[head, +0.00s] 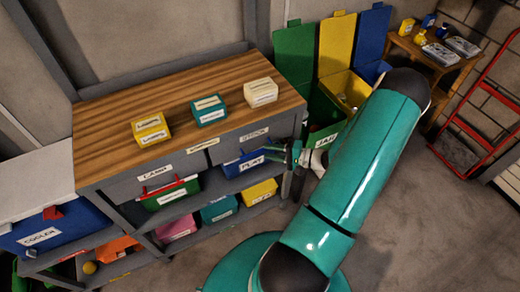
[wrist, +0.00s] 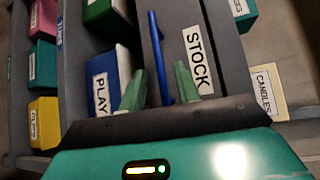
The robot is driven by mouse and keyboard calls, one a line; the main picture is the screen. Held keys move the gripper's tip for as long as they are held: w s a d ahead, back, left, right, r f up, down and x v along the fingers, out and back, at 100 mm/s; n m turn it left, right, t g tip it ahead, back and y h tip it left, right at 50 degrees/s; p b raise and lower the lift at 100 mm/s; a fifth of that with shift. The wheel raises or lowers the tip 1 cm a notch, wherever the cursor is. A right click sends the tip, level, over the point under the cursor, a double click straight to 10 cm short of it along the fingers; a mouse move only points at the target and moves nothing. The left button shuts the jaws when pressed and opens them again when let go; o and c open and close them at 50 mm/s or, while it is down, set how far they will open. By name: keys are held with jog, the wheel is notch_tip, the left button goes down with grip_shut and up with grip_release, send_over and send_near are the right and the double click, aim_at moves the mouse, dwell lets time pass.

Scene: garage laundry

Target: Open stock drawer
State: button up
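The stock drawer is a grey front under the right part of the wooden workbench top; it shows in the head view (head: 232,147) and, with its white STOCK label, in the wrist view (wrist: 198,60). A blue bar handle (wrist: 159,60) stands out from it. The drawer looks shut. My gripper (wrist: 159,80) has its two green fingers apart, one on each side of the lower part of the handle in the wrist view. I cannot tell whether they touch it. In the head view my gripper (head: 294,153) is small at the bench's right front corner, partly hidden by my arm.
The LAMP drawer front (head: 165,177) is to the left. Several labelled bins stand on shelves below, including a blue PLAY bin (head: 240,166). Three boxes, one yellow (head: 150,130), stand on the top. Tall lidded bins (head: 325,110) stand right of the bench. Grey floor (head: 420,220) is clear at right.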

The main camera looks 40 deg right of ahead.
aim_at(261, 150)
jog(key=x, duration=0.4)
jog(key=shift+w+a, duration=0.1)
jog(key=shift+w, duration=0.1)
grip_shut()
